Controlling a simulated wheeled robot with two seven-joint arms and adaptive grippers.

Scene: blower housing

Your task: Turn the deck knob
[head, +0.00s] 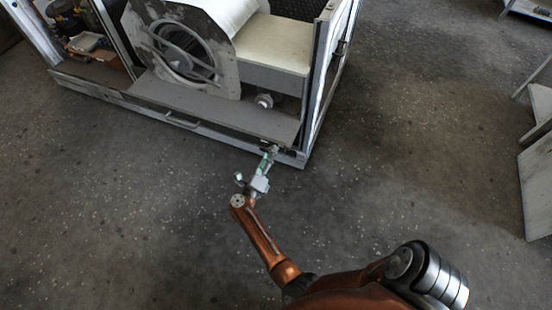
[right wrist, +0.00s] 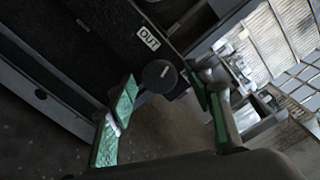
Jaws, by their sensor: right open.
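The knob (right wrist: 159,76) is round and dark with a short pale mark on its face, in the middle of the right wrist view. A white "OUT" label (right wrist: 148,39) sits just above it. My right gripper (head: 269,152) is at the front edge of the housing's grey deck (head: 210,108), near its right corner. In the right wrist view its green-padded fingers are apart, one on each side of the knob. I cannot tell whether they touch it. In the head view the knob is too small to make out. My left gripper is not in view.
A blower (head: 183,50) with a round inlet stands on the deck, beside a cream-topped box (head: 275,45). A metal frame post (head: 322,75) rises at the deck's right end. The floor (head: 420,130) to the right is clear up to a grey stand (head: 537,170).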

